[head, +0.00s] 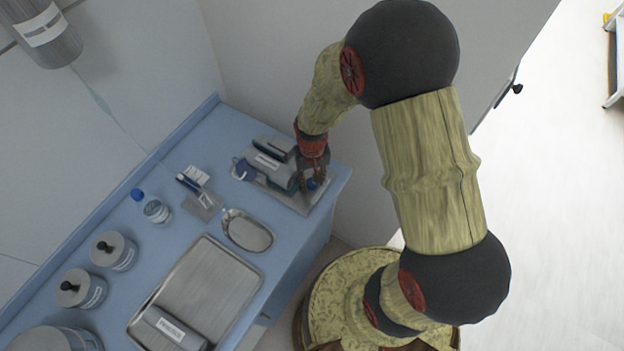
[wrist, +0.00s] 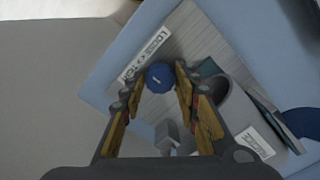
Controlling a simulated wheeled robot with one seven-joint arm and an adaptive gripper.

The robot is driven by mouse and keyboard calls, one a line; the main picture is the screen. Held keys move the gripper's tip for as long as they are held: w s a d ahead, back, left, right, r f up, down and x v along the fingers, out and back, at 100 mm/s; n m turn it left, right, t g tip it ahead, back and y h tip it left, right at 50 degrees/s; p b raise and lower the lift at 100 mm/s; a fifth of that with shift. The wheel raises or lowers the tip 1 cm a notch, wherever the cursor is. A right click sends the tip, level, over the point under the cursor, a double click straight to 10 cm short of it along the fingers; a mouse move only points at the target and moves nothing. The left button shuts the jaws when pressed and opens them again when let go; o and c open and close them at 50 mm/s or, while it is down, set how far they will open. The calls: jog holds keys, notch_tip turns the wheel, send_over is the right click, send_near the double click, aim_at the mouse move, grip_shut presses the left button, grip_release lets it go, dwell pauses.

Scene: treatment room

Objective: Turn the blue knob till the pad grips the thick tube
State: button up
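The blue knob (wrist: 160,77) shows in the wrist view with a small pale mark on its top. It also shows in the head view (head: 312,184), partly covered by my gripper (head: 314,178). In the wrist view my gripper (wrist: 159,76) is open, with a fingertip on each side of the knob and narrow gaps that suggest no firm contact. A thick grey tube-like part (wrist: 234,112) lies right of the knob, partly behind the right finger. It may be the thick tube. I cannot make out the pad or whether it touches the tube.
A label (wrist: 145,55) reading something like "LOOSE – TIGHT" lies beside the knob. The device's metal plate (head: 302,204) sits near the blue counter's edge. A kidney dish (head: 248,232), large tray (head: 235,297), bottle (head: 156,210) and jars (head: 113,251) stand to the left.

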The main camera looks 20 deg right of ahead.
jog(key=c, duration=0.6)
jog(key=shift+c, duration=0.4)
jog(key=shift+m, duration=0.4)
jog(key=m, duration=0.3)
jog(key=shift+m+p, duration=0.3)
jog(key=shift+m, duration=0.1)
jog(key=m, duration=0.4)
jog(key=m+p, duration=0.1)
jog(key=m, duration=1)
jog(key=shift+m, duration=0.3)
